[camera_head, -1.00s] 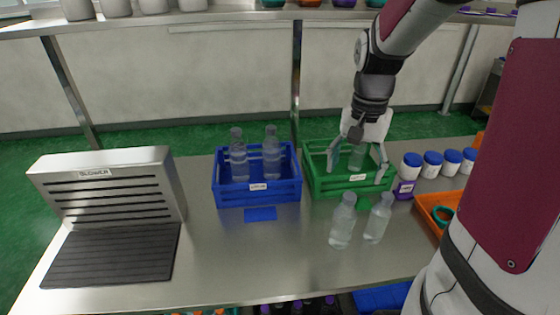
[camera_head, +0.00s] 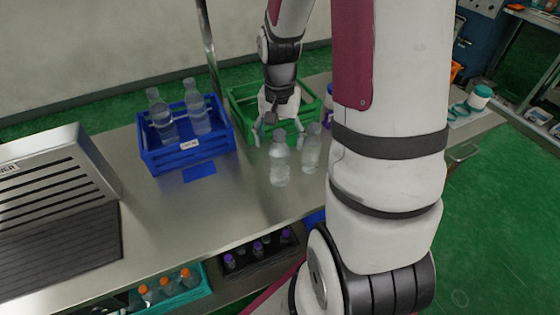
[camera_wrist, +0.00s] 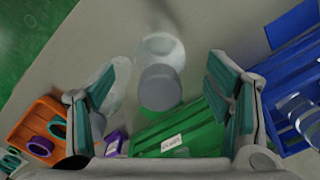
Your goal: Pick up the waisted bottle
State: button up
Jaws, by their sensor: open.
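Two clear bottles stand upright on the steel table in front of the green crate: a left one (camera_head: 280,163) and a right one (camera_head: 311,149). I cannot tell for sure which is waisted. My gripper (camera_head: 278,130) is over the crate's front edge, close behind and above the left bottle. In the wrist view, a grey-capped bottle (camera_wrist: 160,88) is seen from above between the open, teal-padded fingers, with no clear contact. The other bottle (camera_wrist: 112,88) is beside the left finger, partly hidden by it.
The green crate (camera_head: 243,97) is under my gripper; its inside is mostly hidden. A blue crate (camera_head: 184,157) holding two bottles stands to its left, with a blower (camera_head: 55,165) at far left. In the wrist view, an orange tray (camera_wrist: 38,118) is at left.

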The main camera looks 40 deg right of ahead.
jog(key=shift+f, duration=1.6)
grip_shut()
